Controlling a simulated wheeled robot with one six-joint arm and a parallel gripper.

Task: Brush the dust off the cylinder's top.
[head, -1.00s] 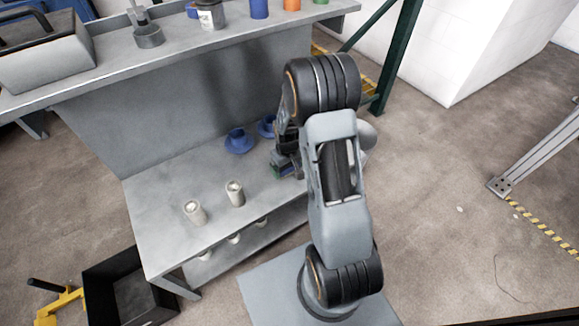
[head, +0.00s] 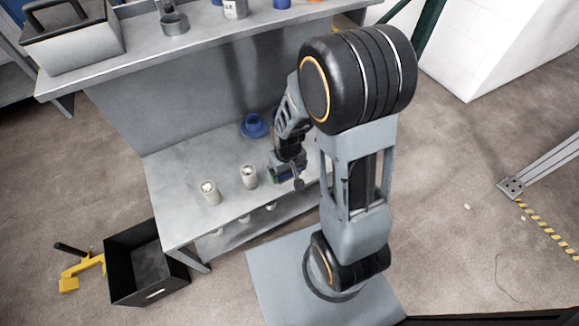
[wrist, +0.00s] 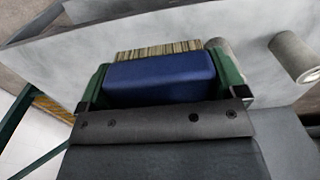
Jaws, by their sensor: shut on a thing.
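My gripper (head: 287,174) is shut on a brush with a blue block (wrist: 160,78) and tan bristles (wrist: 158,50). The green fingers grip the block at its two ends in the wrist view, and the bristles point away from the wrist. Two pale upright cylinders stand on the grey bench: one nearer my gripper (head: 249,178) and one farther left (head: 210,194). My gripper is right of the nearer one, apart from it. In the wrist view, one cylinder (wrist: 296,58) stands at the right and another is partly hidden behind the brush. Dust is too small to tell.
A blue round piece (head: 253,126) stands at the back of the bench (head: 180,165). A shelf above (head: 200,50) holds a toolbox (head: 72,45) and several pots. A black crate (head: 145,265) stands on the floor at left. The bench's left end is clear.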

